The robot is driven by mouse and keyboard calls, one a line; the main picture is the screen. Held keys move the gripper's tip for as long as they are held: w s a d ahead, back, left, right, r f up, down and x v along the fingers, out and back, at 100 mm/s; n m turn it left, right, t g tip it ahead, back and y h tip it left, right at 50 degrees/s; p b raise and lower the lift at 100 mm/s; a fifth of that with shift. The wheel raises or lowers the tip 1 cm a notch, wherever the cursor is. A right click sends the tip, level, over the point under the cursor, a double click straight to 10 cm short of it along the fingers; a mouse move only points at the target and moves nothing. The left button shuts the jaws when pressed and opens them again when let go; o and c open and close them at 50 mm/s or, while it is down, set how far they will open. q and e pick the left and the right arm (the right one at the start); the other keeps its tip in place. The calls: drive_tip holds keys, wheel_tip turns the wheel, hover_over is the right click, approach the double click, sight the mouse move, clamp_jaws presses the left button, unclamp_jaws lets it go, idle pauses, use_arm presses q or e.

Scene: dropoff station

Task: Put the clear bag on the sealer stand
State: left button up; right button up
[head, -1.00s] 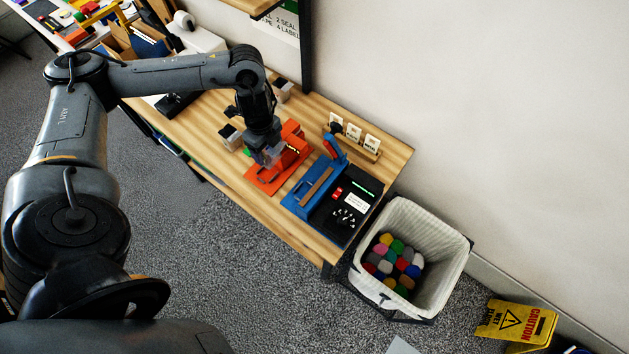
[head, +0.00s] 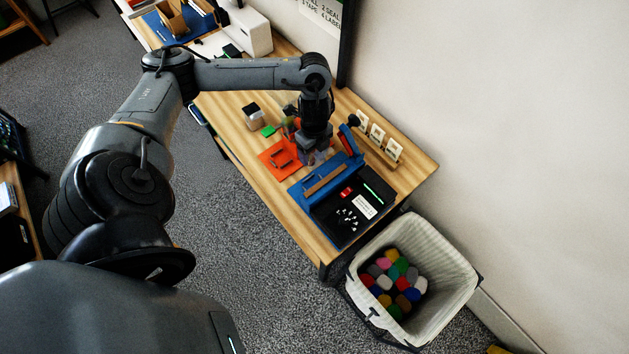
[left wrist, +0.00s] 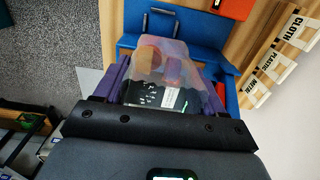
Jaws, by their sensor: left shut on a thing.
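My left gripper (head: 317,157) is shut on a clear bag, above the table between the orange device and the blue sealer stand (head: 297,189). In the left wrist view the clear bag (left wrist: 168,62) hangs between the purple fingers, with pinkish and orange tints showing through it. Behind it are the stand's blue frame (left wrist: 126,42) and a black panel with white marks. The stand has a tan strip and a raised blue arm (head: 349,140). Whether the bag touches the stand cannot be told. My right gripper is not in view.
A rack of labelled cards (head: 378,139) stands along the wall. A white bin (head: 440,250) with colourful pieces is past the table's end.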

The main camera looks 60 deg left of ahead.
use_arm(q)
drive_tip(key=shift+f+b, duration=1.7)
drive_tip(key=shift+f, duration=6.95)
drive_tip(key=shift+f, duration=0.1)
drive_tip(key=shift+f, duration=0.15)
drive_tip(key=o, duration=1.1)
drive_tip(key=shift+r, duration=0.2)
